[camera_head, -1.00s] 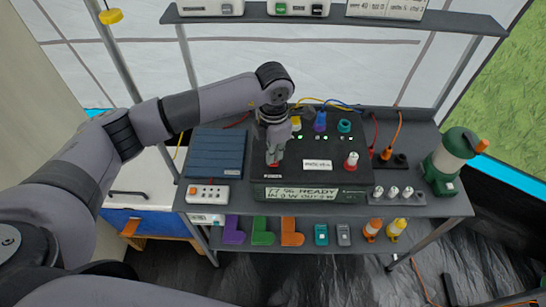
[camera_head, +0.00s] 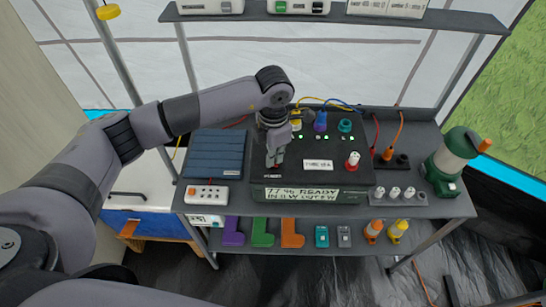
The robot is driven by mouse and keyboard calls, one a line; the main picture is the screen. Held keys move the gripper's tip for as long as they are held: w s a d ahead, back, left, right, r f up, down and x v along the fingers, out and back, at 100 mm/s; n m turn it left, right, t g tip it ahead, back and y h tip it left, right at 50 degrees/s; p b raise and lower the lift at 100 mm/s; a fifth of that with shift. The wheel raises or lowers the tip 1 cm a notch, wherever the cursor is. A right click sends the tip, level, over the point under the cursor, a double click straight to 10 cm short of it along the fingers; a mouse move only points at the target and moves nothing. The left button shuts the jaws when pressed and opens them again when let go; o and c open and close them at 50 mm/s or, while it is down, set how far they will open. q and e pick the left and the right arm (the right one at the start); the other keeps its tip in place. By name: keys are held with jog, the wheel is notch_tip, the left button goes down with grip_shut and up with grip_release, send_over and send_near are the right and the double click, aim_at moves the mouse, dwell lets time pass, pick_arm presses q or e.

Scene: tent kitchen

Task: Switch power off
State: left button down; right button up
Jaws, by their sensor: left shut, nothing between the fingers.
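The dark power station (camera_head: 325,180) sits on the grey shelf table. Whether the fingertips touch the top is unclear. Small green lights show by the sockets at the back. My right gripper is not in view.
A red-and-white knob or plug (camera_head: 352,161) stands on the station's right side. A blue ribbed panel (camera_head: 215,153) and a white power strip (camera_head: 207,194) lie to the left. Cables run behind.

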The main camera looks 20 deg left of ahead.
pick_arm(q)
jog(key=shift+f, duration=0.15)
jog(key=shift+r+p, duration=1.7)
jog(key=shift+r, duration=1.85)
